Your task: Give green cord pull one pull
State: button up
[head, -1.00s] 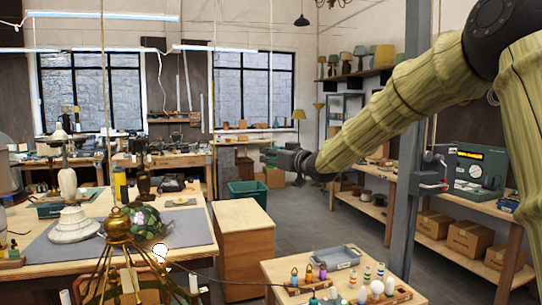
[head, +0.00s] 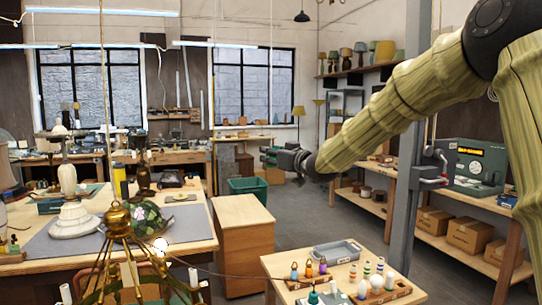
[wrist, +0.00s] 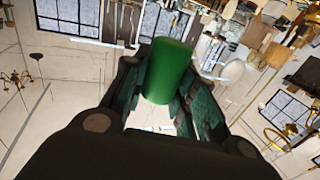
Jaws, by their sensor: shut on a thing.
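The green cord pull (wrist: 168,71) is a smooth green cylinder in the wrist view. It sits between the two dark fingers of my gripper (wrist: 172,90), which are shut on it. Its far end points toward the top of the wrist view, and its near end shows between the fingers. In the head view my gripper (head: 268,158) is held out in the air at mid-picture, at the end of my arm. I cannot make out the pull or its cord in the head view.
A workbench (head: 195,250) with lamps stands at left, with a brass chandelier frame (head: 118,222) in front. A small table (head: 280,262) with a grey tray (head: 337,252) and coloured pieces is at lower centre. A grey post (head: 402,160) stands right. Open floor lies between.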

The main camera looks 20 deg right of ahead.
jog(key=shift+r+p, duration=0.85)
jog(key=shift+r, duration=0.25)
jog(key=o, duration=1)
jog(key=shift+o, duration=0.2)
